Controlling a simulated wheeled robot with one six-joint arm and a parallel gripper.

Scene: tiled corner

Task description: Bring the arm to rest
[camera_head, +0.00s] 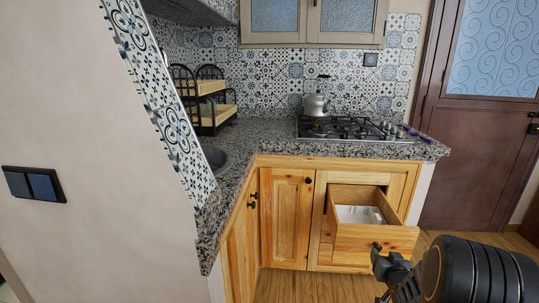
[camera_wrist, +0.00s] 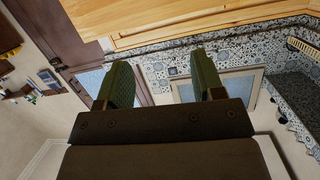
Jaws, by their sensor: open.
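My arm comes in at the lower right of the head view. My gripper (camera_head: 376,254) is at its end, by the front of an open wooden drawer (camera_head: 375,238). I cannot tell whether it touches the drawer front. In the wrist view my gripper (camera_wrist: 163,80) shows two green fingers spread wide apart, with nothing between them. Light wood (camera_wrist: 200,14) fills the top of that view, past the fingertips.
The drawer is pulled out and holds a white item (camera_head: 360,214). A gas hob (camera_head: 355,129) with a kettle (camera_head: 317,105) is on the granite counter (camera_head: 270,140). A two-tier rack (camera_head: 208,100) stands left. A brown door (camera_head: 475,140) is at right.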

